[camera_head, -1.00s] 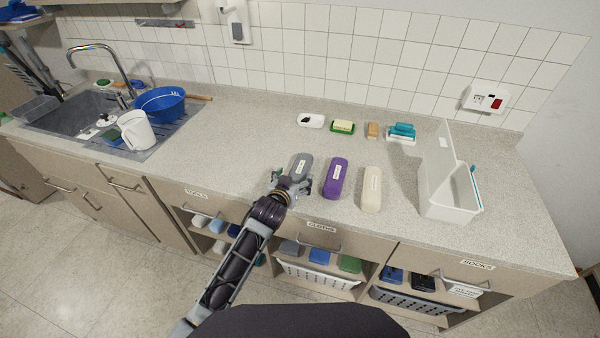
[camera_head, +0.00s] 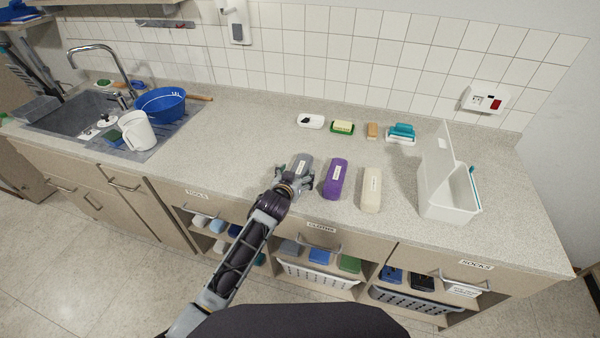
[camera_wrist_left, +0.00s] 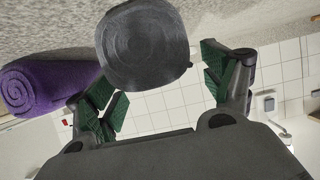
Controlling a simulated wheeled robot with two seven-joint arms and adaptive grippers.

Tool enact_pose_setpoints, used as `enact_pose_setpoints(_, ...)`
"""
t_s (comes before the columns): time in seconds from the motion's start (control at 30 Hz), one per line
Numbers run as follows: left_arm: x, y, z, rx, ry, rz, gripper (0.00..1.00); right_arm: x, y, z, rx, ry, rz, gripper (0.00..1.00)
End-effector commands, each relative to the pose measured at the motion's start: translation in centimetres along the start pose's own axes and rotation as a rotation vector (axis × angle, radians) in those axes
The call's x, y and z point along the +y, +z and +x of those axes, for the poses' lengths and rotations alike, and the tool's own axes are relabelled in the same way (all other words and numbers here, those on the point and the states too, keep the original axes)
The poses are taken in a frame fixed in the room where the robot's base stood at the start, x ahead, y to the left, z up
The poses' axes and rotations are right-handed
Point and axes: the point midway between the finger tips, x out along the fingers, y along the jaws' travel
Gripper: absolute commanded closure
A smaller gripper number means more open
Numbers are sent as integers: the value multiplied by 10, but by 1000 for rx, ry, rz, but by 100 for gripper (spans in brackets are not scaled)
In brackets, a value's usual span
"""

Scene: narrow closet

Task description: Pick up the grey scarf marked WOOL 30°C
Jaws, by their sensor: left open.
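The grey scarf (camera_head: 301,164) is a rolled bundle with a pale label, lying on the counter as the leftmost of three rolls. My left gripper (camera_head: 293,184) is at its near end, open. In the left wrist view the round end of the grey roll (camera_wrist_left: 146,46) faces me, ahead of and between the green-padded fingers (camera_wrist_left: 160,88). The fingers do not appear closed on it. The label text is too small to read. The purple roll (camera_head: 335,179) lies just right, and also shows in the left wrist view (camera_wrist_left: 45,82). My right gripper is not in view.
A cream roll (camera_head: 371,190) lies right of the purple one. Behind are a white dish (camera_head: 311,121), a soap dish (camera_head: 342,127) and brushes. A white open box (camera_head: 450,195) stands at the right. The sink (camera_head: 75,112) and blue basin (camera_head: 160,104) are at the left.

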Motion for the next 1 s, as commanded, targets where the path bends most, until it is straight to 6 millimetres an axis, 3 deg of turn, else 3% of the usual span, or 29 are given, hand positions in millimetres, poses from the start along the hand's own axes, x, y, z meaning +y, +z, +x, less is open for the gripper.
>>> enact_pose_setpoints(0.33, 0, 0, 21, 0, 1, 1, 18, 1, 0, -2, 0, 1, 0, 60)
enact_pose_setpoints(0.87, 0, 0, 22, 0, 1, 0, 18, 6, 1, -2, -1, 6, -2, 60)
enact_pose_setpoints(1.0, 0, 0, 22, 0, 1, 0, 35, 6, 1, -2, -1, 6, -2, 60)
